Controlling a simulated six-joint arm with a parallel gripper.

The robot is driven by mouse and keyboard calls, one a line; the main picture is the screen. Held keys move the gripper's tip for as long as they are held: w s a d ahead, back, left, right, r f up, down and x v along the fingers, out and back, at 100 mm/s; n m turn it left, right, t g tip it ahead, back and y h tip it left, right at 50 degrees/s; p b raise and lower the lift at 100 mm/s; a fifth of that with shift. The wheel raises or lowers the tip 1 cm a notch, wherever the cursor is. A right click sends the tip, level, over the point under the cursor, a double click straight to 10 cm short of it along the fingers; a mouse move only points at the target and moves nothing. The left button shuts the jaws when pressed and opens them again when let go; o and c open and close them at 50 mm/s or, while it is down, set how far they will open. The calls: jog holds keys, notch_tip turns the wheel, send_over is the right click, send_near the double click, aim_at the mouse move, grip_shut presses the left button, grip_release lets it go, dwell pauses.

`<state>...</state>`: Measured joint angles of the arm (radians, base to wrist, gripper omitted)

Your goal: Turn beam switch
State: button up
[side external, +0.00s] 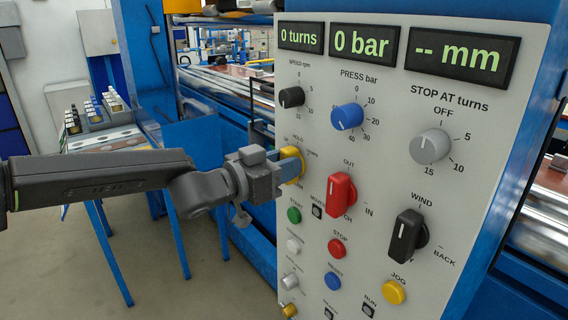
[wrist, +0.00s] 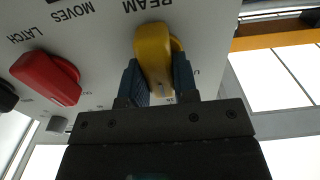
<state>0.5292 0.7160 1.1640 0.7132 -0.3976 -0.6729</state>
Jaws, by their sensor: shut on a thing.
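The yellow beam switch (wrist: 153,48) is a knob below the BEAM lettering in the wrist view. My gripper (wrist: 158,72) has one blue finger on each side of the knob and is shut on it. In the side view my gripper (side external: 284,168) reaches in from the left, at the left edge of the grey panel. Only part of the yellow switch (side external: 294,153) shows there, behind the fingers. HOLD is printed above it; the other labels around it are too small or covered to read.
Close right of the switch is a red knob (side external: 341,194), also seen in the wrist view (wrist: 48,78). A black WIND knob (side external: 407,237), blue pressure knob (side external: 347,117) and several push buttons share the panel (side external: 372,215). Open floor (side external: 215,270) lies left.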

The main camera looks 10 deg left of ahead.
jog(key=shift+c, duration=1.2)
